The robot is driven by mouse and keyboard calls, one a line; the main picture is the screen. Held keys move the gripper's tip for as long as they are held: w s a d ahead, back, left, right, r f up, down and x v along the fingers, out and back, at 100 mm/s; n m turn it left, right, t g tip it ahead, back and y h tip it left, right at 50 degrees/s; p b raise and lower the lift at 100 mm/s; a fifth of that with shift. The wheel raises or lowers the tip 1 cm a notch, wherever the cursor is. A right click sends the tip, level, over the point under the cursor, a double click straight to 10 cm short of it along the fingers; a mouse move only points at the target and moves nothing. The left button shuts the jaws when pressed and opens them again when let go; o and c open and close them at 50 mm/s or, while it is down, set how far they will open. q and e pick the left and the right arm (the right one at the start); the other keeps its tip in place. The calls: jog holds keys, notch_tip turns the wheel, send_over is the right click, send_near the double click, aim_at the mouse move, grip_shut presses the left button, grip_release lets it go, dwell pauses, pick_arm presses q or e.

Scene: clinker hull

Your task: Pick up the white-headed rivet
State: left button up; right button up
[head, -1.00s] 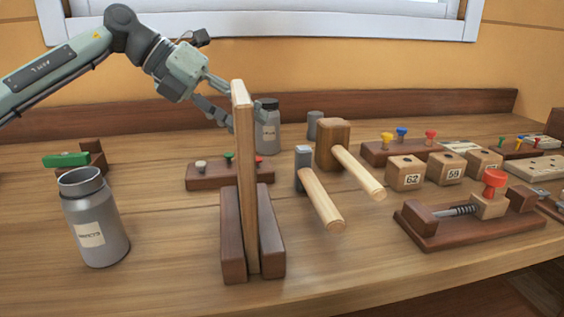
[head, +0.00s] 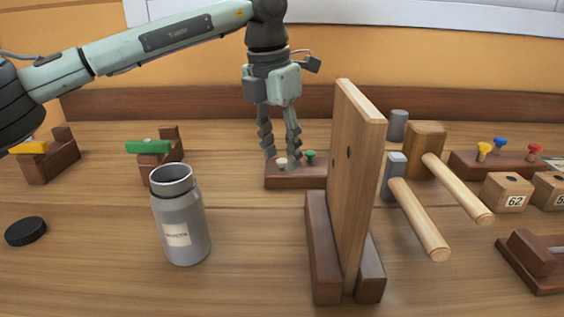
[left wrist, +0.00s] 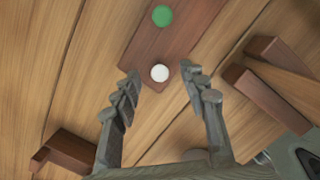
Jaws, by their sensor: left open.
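The white-headed rivet (head: 281,163) stands in a dark wooden block at the back of the bench. In the left wrist view its round white head (left wrist: 160,73) lies between my fingertips, near the end of the block. My left gripper (head: 283,160) points down over the block, fingers open on either side of the white head. In the left wrist view the open gripper (left wrist: 158,82) shows nothing held. Whether the fingers touch the rivet cannot be told. My right gripper is not in view.
A green-headed rivet (head: 310,157) stands close by in the same block (head: 294,179). An upright wooden board (head: 353,190) in a stand is just right. A grey canister (head: 181,225) stands in front left. Mallets (head: 420,220) lie further right.

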aim_at(284, 159)
pick_arm(q)
jog(key=shift+f, duration=0.65)
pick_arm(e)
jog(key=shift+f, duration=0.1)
pick_arm(q)
jog(key=shift+c, duration=0.2)
grip_shut()
jog(key=shift+r, duration=0.1)
jog(key=shift+w+r, duration=0.1)
jog(key=shift+r, duration=0.55)
notch_tip(284, 159, up, 3)
jog(key=shift+f, duration=0.1)
jog(key=s+a+r+b, duration=0.2)
jog(key=s+a+r, duration=0.3)
jog(key=a, duration=0.5)
jog(key=shift+s+a+r, duration=0.2)
jog(key=shift+r, duration=0.7)
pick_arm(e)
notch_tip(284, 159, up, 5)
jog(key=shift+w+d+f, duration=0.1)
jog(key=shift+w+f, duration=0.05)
